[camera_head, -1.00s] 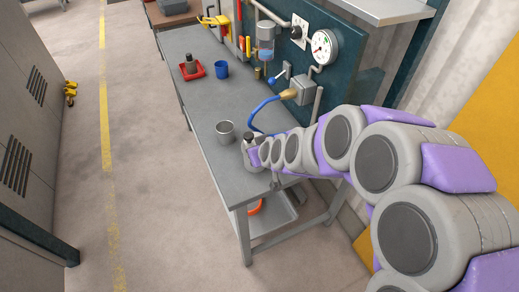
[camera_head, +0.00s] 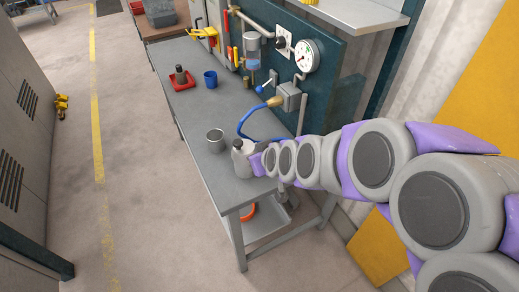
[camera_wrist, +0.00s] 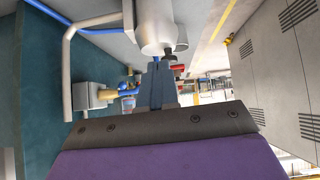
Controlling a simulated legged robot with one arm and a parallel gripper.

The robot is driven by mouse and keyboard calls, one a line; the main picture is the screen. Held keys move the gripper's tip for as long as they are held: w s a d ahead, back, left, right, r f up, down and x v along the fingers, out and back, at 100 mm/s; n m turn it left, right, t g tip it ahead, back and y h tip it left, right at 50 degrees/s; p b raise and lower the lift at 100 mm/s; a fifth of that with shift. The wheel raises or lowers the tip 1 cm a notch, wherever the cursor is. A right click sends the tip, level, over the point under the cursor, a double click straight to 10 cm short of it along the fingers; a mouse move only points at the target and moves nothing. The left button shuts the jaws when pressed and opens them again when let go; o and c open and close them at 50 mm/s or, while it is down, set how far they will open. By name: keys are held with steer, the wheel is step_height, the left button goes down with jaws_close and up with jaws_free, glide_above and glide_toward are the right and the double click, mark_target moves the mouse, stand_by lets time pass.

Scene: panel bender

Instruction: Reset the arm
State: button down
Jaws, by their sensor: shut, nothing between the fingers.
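My gripper (camera_wrist: 156,86) shows in the wrist view as two dark fingers pressed together, with nothing between them. In the head view my arm reaches in from the right, and its end is beside a pale grey bottle (camera_head: 242,158) with a dark cap near the workbench's front end. The bottle (camera_wrist: 157,25) appears upside down in the wrist view, just beyond the fingertips. I cannot tell whether they touch it.
The grey workbench (camera_head: 196,116) carries a metal cup (camera_head: 215,140), a blue mug (camera_head: 210,79) and a red tray (camera_head: 188,93). A gauge panel (camera_head: 325,75) with a blue hose (camera_head: 247,119) stands behind. Grey cabinets (camera_head: 22,125) stand left; the floor between is clear.

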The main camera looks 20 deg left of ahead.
steer(key=s+d+r+m+g+h, duration=0.15)
steer(key=s+d, duration=0.25)
steer(key=d, duration=0.4)
steer(key=s+d+m+g+h, duration=0.15)
steer(key=s+d, duration=0.25)
steer(key=d, duration=0.4)
steer(key=s+d+r+m+g+h, duration=0.15)
steer(key=s+d, duration=0.25)
steer(key=d, duration=0.4)
steer(key=s+d+m+g+h, duration=0.2)
steer(key=s+d+m, duration=0.4)
steer(key=s+d, duration=0.4)
steer(key=shift+s+d+r+g, duration=0.25)
steer(key=shift+s+d+g, duration=0.25)
steer(key=shift+s, duration=1.75)
steer(key=shift+a, duration=0.2)
steer(key=c, duration=1.9)
jaws_free()
steer(key=shift+a, duration=0.45)
